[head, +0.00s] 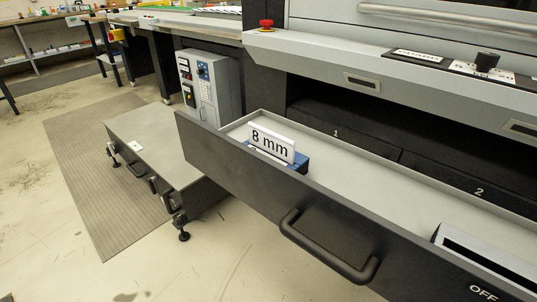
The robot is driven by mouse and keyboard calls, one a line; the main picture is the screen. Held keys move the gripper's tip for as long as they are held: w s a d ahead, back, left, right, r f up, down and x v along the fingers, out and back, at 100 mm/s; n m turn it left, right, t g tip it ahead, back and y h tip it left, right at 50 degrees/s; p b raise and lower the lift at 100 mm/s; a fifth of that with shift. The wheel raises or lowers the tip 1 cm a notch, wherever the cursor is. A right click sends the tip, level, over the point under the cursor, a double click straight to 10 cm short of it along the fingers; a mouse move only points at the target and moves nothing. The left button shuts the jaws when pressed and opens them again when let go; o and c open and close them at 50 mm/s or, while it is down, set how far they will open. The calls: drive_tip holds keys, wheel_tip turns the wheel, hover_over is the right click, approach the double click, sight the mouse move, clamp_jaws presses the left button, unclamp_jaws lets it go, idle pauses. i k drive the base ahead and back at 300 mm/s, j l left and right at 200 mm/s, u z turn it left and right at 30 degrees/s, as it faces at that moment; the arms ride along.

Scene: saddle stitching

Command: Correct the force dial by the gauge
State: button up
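A black knob (487,62) sits on a pale marked plate (482,72) on the machine's sloping grey panel at the upper right. It looks like the force dial, but its markings and setting are too small to read. A white label (416,56) left of it carries dark text that I cannot read. My gripper is not in view.
The open drawer (350,170) with its dark handle (325,250) juts out below the panel. A white-and-black object (485,262) lies at its right end. A red emergency button (266,25) is at the panel's left. A low grey step (150,140) stands left; the floor in front is clear.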

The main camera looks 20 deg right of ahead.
sight(484, 60)
drive_tip(key=k+j+z, duration=0.1)
drive_tip(key=z, duration=0.3)
drive_tip(key=k+j+z, duration=0.1)
drive_tip(key=z, duration=0.3)
